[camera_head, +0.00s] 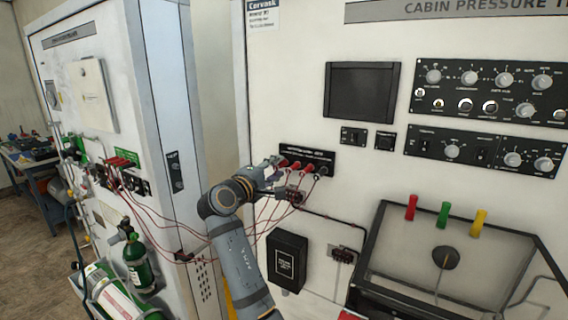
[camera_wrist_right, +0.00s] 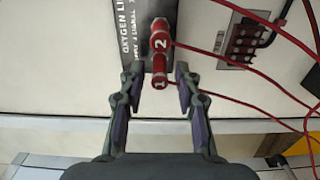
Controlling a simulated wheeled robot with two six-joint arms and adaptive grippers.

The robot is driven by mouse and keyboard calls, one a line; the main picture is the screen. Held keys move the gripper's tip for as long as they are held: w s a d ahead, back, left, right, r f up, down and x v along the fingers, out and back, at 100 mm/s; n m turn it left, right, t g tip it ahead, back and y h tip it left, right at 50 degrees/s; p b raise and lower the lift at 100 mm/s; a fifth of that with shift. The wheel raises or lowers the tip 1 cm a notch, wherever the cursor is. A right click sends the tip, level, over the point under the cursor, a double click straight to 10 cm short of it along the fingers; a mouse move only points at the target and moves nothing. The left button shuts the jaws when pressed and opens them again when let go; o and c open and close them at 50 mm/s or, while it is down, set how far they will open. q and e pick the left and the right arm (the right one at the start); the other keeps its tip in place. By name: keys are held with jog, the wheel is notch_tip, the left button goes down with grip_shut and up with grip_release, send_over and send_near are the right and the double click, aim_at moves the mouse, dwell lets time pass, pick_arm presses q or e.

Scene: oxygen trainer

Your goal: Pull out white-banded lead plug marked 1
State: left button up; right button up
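The lead plug marked 1 (camera_wrist_right: 160,76) is red with a white numeral, seated in a dark socket panel (camera_wrist_right: 135,28). A second red plug marked 2 (camera_wrist_right: 160,38) stands right behind it in the right wrist view. My right gripper (camera_wrist_right: 158,92) is open, with one finger on each side of plug 1. Gaps show between the fingers and the plug. In the head view my right gripper (camera_head: 281,180) is at the left part of the socket panel (camera_head: 318,158), partly covering the plugs. My left gripper is not in view.
Red leads hang from the panel and loop left to the white cabinet (camera_head: 100,90), passing close to my right arm. A clear-lidded case (camera_head: 450,250) stands at the right.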

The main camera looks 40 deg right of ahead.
jog(key=shift+a, duration=0.2)
jog(key=shift+d, duration=0.35)
jog(key=shift+a, duration=0.15)
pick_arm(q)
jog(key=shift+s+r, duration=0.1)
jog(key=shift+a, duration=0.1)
pick_arm(e)
jog(key=shift+c, duration=0.3)
grip_shut()
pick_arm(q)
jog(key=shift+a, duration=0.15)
pick_arm(e)
jog(key=shift+a+f, duration=0.1)
